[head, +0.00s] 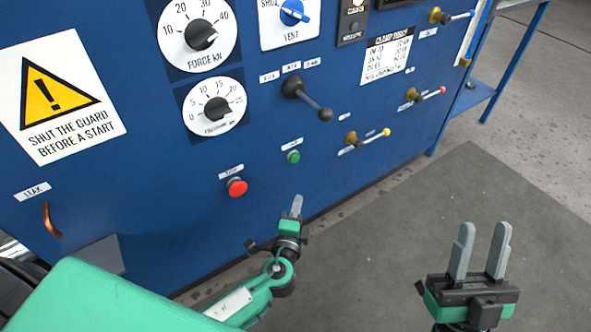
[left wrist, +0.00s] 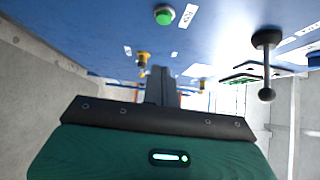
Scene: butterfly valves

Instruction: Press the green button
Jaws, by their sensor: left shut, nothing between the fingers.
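The green button (head: 293,156) is a small round button on the blue panel (head: 130,190), below a white label. It also shows in the left wrist view (left wrist: 163,15) at the top, above my fingers. My left gripper (head: 297,204) is shut and empty. In the head view it is below the green button and apart from it. Its closed fingers also show in the left wrist view (left wrist: 160,85). My right gripper (head: 481,250) is open and empty at the lower right, over the floor, away from the panel.
A red button (head: 237,187) sits to the left of the green one. A black-knobbed lever (head: 307,98) sticks out above it, and a yellow-tipped valve handle (head: 367,139) is to the right. A blue-legged table (head: 490,85) stands at the right. The floor mat is clear.

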